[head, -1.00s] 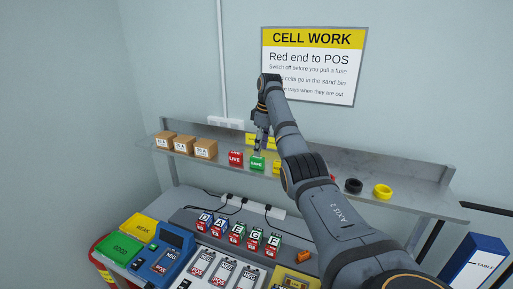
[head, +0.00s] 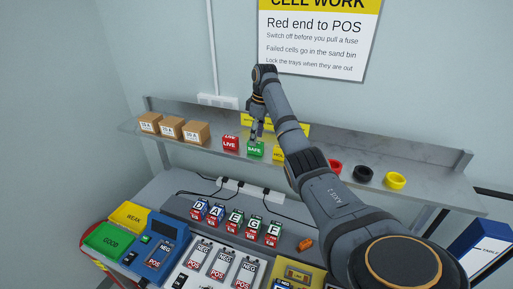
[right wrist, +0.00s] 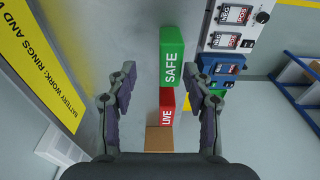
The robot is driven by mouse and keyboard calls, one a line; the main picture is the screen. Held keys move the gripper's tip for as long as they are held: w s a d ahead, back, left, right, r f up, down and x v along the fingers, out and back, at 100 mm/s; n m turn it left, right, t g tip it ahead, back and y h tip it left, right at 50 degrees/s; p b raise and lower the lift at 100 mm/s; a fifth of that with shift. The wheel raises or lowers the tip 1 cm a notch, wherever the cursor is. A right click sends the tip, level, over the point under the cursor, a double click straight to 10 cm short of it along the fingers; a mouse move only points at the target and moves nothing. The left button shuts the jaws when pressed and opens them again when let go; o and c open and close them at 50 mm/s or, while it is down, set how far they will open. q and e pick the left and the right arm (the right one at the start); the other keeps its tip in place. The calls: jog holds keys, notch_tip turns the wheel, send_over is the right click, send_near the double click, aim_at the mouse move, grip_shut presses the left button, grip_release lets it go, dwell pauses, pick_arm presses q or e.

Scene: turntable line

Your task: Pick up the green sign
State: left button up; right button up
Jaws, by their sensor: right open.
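The green sign (head: 255,150) is a small block lettered SAFE, standing on the shelf beside the red LIVE block (head: 231,144). My right gripper (head: 254,138) is open just above the green sign in the head view. In the right wrist view the green sign (right wrist: 172,57) lies between and beyond the open fingers (right wrist: 160,78), with nothing held. The red LIVE block (right wrist: 167,107) shows below it there. My left gripper is not in view.
Cardboard boxes (head: 171,128) stand left on the shelf (head: 330,155). Red, black and yellow rings (head: 395,181) lie farther right. A yellow label board (right wrist: 38,62) is behind the shelf.

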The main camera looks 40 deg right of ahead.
aim_at(255, 153)
jog(key=shift+s+a+f, duration=0.55)
jog(key=shift+s+f, duration=0.2)
jog(key=shift+f, duration=0.05)
jog(key=shift+w+a+f, duration=0.15)
jog(key=shift+a+f, duration=0.05)
jog(key=shift+f, duration=0.25)
jog(key=shift+w+a+f, duration=0.1)
jog(key=shift+a+f, duration=0.05)
jog(key=shift+f, duration=0.3)
jog(key=shift+w+f, duration=0.2)
jog(key=shift+w, duration=0.15)
jog(key=shift+d+f, duration=0.1)
jog(key=shift+d, duration=0.35)
jog(key=c, duration=0.5)
jog(key=shift+s, duration=0.2)
jog(key=shift+c, duration=1.2)
jog(key=shift+a, duration=0.15)
jog(key=shift+c, duration=1.2)
grip_shut()
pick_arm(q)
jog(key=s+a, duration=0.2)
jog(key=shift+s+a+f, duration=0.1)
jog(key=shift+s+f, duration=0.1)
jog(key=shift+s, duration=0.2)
pick_arm(e)
jog(key=shift+w, duration=0.15)
